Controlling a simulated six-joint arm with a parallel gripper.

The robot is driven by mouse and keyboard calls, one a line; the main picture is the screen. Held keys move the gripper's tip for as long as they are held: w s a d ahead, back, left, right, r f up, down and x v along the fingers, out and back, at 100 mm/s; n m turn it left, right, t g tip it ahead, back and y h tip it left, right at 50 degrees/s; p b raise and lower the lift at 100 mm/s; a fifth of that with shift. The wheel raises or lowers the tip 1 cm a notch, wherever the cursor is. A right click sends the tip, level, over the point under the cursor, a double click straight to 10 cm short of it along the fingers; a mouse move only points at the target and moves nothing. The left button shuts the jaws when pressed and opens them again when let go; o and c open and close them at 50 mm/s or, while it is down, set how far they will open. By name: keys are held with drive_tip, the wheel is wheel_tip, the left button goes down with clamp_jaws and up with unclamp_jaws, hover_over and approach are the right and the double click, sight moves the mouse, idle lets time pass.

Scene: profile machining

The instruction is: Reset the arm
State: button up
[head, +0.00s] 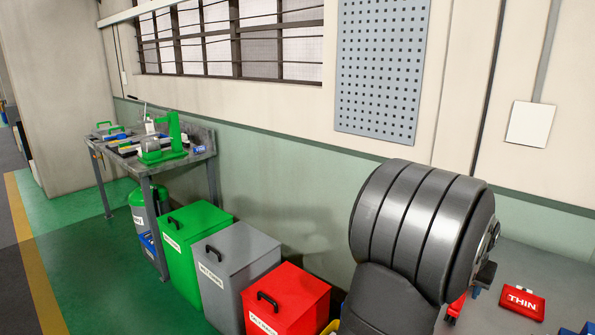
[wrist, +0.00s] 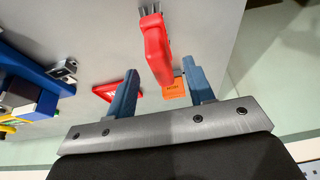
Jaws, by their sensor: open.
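My gripper (wrist: 160,67) is open in the wrist view, with two blue fingers spread apart on a grey metal plate. A red tool (wrist: 157,50) with a grey pronged end shows in the gap between the fingers. I cannot tell how far it is beyond the fingertips, and no finger is seen closed on it. In the head view my dark arm hides most of the gripper above the grey table (head: 545,272) at the right.
A red box labelled THIN (head: 522,302) lies on the table. The wrist view also shows an orange piece (wrist: 174,88) and a blue fixture (wrist: 30,68). Green (head: 202,225), grey (head: 238,258) and red (head: 290,290) bins stand left of my arm. A workbench (head: 200,152) stands farther back.

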drive_tip(key=x, duration=0.5)
drive_tip(key=shift+f, duration=0.2)
drive_tip(key=shift+w+d+r, duration=0.1)
drive_tip(key=shift+w, duration=0.05)
drive_tip(key=shift+r, duration=1.7)
